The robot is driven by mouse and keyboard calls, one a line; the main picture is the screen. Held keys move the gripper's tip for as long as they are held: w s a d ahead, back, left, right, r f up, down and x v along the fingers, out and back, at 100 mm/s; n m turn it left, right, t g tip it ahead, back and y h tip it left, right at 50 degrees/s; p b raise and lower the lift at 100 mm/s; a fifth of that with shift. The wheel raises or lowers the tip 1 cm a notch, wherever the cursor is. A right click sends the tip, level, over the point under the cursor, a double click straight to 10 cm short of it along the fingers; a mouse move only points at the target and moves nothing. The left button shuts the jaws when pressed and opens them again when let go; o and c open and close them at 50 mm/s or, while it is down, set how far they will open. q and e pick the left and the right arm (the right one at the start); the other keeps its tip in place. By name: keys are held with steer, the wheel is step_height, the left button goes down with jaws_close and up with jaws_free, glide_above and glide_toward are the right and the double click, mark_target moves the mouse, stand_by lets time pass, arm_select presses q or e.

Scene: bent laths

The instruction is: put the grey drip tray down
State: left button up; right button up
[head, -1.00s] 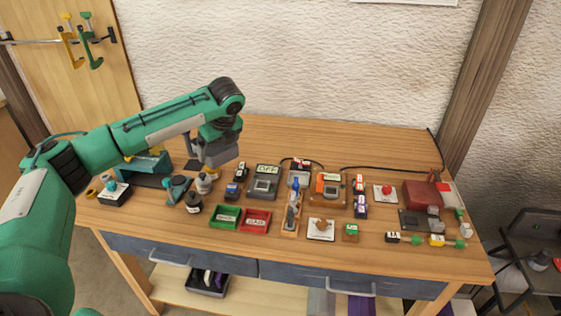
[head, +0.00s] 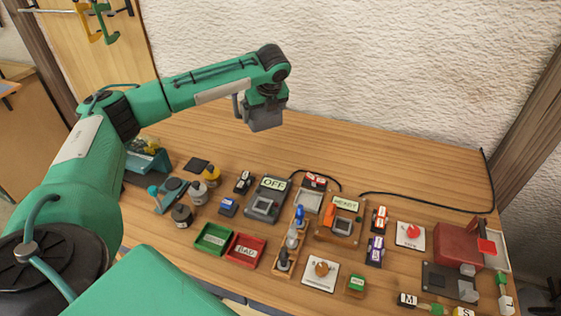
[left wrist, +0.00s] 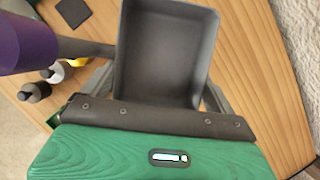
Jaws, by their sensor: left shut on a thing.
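The grey drip tray (left wrist: 166,48) is a shallow rectangular tray, and the left wrist view looks into its empty inside. My left gripper (head: 264,104) is shut on it. In the head view the tray (head: 266,119) hangs tilted just below the gripper, over the back part of the workbench (head: 330,145). It appears clear of the bench top, behind the grey box labelled OFF (head: 268,198). The fingertips are largely hidden by the tray. My right gripper is not in view.
Small bottles (head: 198,192) stand left of the OFF box. Green (head: 213,238) and red (head: 246,250) trays lie in front. A black cable (head: 420,203) runs along the back right. The bench's back strip looks mostly free. A dark square pad (head: 197,165) lies at left.

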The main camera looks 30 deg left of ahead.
arm_select(q)
step_height(320, 180, down, 13)
steer(key=shift+f+p, duration=0.1)
steer(key=shift+p, duration=0.8)
steer(key=shift+f+p, duration=0.35)
steer(key=shift+f, duration=1.95)
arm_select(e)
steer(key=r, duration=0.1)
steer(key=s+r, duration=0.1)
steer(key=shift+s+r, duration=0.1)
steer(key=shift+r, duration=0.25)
arm_select(q)
steer(key=o, duration=0.8)
steer(key=shift+f, duration=0.1)
